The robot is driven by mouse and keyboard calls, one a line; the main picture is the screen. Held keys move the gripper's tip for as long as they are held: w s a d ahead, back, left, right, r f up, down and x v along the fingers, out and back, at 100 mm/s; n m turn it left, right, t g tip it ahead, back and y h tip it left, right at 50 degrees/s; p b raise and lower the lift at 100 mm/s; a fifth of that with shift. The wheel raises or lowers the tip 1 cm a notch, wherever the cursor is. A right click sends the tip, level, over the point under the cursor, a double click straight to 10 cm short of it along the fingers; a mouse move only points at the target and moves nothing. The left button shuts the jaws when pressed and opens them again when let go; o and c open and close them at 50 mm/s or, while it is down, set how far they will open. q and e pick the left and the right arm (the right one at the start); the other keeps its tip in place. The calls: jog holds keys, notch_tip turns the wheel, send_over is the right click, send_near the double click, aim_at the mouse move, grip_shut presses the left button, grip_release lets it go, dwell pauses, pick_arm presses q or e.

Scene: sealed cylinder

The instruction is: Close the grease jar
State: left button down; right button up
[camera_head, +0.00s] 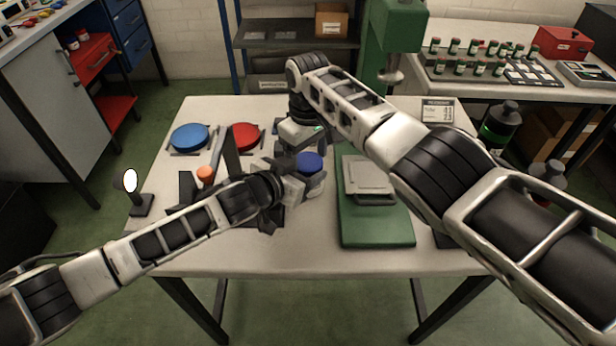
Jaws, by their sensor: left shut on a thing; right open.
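A pale jar (313,183) with a blue lid (309,162) on top stands upright near the middle of the table. I cannot tell how tightly the lid sits. My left gripper (299,184) reaches in from the left and is shut on the jar's body at its left side. My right gripper (298,147) hangs just behind and above the lid, open. Its fingertips are partly hidden, and I cannot tell if they touch the lid.
A blue disc (190,137) and a red disc (244,136) lie at the back left. An orange-topped item (205,174) is near my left arm.

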jog(key=c, duration=0.8)
jog(key=shift+c, duration=0.2)
jog(key=m, duration=0.3)
jog(key=o, duration=1.1)
